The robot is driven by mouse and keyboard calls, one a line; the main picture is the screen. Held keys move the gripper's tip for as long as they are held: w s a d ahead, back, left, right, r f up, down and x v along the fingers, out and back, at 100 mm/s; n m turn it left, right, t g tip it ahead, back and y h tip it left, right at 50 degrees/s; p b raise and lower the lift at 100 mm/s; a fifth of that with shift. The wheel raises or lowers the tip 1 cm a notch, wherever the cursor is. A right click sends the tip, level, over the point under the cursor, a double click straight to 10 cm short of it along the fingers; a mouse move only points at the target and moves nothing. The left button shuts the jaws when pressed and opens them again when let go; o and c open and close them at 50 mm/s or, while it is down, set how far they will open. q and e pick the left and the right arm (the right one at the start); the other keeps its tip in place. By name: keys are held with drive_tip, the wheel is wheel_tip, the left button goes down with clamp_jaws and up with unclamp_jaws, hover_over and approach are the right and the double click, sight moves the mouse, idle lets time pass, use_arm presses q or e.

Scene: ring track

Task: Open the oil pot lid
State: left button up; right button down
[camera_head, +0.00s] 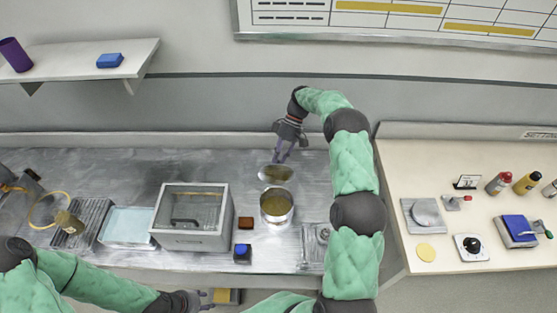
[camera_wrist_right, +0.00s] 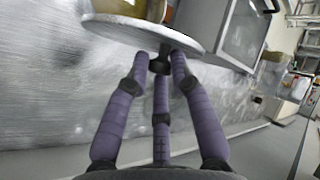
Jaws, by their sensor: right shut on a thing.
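The oil pot (camera_head: 277,207) is a round metal pot with a golden inside, standing uncovered on the steel counter. Its lid (camera_head: 275,174) is a pale metal disc just behind the pot, tilted and off the rim. My right gripper (camera_head: 281,158) reaches down from behind and is shut on the lid's dark knob (camera_wrist_right: 160,65). In the right wrist view the purple fingers close around the knob, and the lid (camera_wrist_right: 140,30) shows edge-on in front of the pot. My left gripper (camera_head: 209,299) is low at the front edge, apart from the pot; its finger opening is unclear.
A grey glass-topped box (camera_head: 193,216) stands left of the pot, with a brown block (camera_head: 245,223) and blue button box (camera_head: 242,253) between. A metal burner-like unit (camera_head: 313,246) lies at right. A pale side table (camera_head: 440,215) holds bottles and devices. The back-left counter is clear.

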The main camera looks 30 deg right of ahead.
drive_tip(key=shift+s+f, duration=0.2)
drive_tip(key=shift+f, duration=0.45)
drive_tip(key=c, duration=1.4)
unclamp_jaws()
drive_tip(key=shift+c, duration=0.2)
drive_tip(key=o, duration=0.3)
drive_tip(key=shift+o, duration=0.2)
drive_tip(key=shift+w+d, duration=0.1)
drive_tip(key=shift+d, duration=0.05)
drive_tip(key=shift+r, duration=0.15)
drive_tip(key=shift+w+r, duration=0.1)
drive_tip(key=shift+w, duration=0.05)
